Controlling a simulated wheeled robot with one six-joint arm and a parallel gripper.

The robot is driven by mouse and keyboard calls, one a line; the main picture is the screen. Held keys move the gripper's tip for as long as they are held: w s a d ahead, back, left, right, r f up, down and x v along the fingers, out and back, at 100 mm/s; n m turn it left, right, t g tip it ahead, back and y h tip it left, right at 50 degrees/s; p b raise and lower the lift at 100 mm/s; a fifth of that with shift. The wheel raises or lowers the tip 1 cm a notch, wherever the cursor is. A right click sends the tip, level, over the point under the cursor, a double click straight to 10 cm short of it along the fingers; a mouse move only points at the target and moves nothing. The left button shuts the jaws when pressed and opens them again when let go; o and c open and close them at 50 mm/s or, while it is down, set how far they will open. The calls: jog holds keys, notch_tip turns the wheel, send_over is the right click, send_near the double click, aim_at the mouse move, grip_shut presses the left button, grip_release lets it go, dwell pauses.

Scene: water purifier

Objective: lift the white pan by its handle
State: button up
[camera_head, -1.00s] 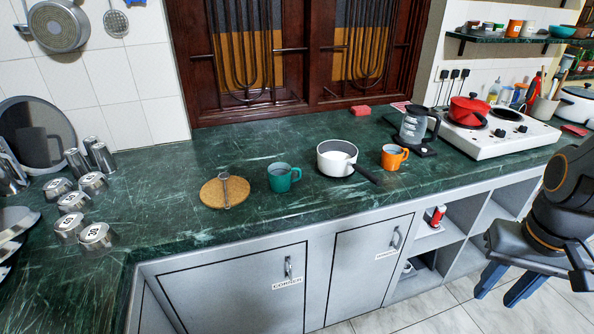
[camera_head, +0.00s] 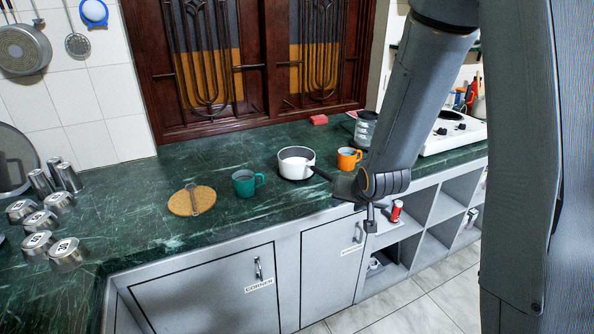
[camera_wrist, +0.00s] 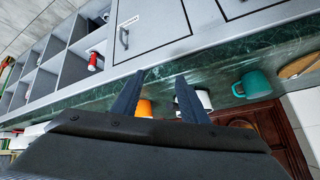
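The white pan (camera_head: 296,165) sits upright on the green counter, its dark handle (camera_head: 321,173) pointing right and toward the front edge. In the wrist view the pan (camera_wrist: 204,98) shows partly behind the right-hand finger; its handle is not clear there. My gripper (camera_wrist: 160,75) is open and empty, its two dark fingers spread apart over the counter's front edge. In the head view my arm comes down at the right, and its end is near the handle's tip; the fingers are hard to make out there. Contact with the handle cannot be seen.
An orange mug (camera_head: 347,159) stands right of the pan, close to my arm. A teal mug (camera_head: 244,184) and a round wooden board (camera_head: 192,201) are to its left. A glass kettle (camera_head: 365,128) is partly hidden behind my arm.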

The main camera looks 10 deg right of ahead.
aim_at(332, 178)
jog(key=w+m+t+y, duration=0.1)
jog(key=w+t, duration=0.2)
jog(key=w, duration=0.1)
jog(key=w+m+t+y, duration=0.1)
jog(key=w+m+t, duration=0.1)
jog(key=w+t, duration=0.1)
jog(key=w+a+m+t+y+p, duration=0.1)
jog(key=w+m+t, duration=0.1)
jog(key=w, duration=0.4)
jog(key=shift+a+t+y, duration=0.1)
jog(key=shift+t+y, duration=0.2)
jog(key=shift+t, duration=0.5)
jog(key=shift+a+f+p+x, duration=0.15)
jog(key=shift+p+x, duration=0.35)
jog(key=shift+x, duration=0.8)
jog(key=shift+a+f+p+x, duration=0.15)
jog(key=shift+p+x, duration=0.35)
jog(key=shift+x, duration=0.75)
jog(key=shift+r, duration=0.1)
grip_shut()
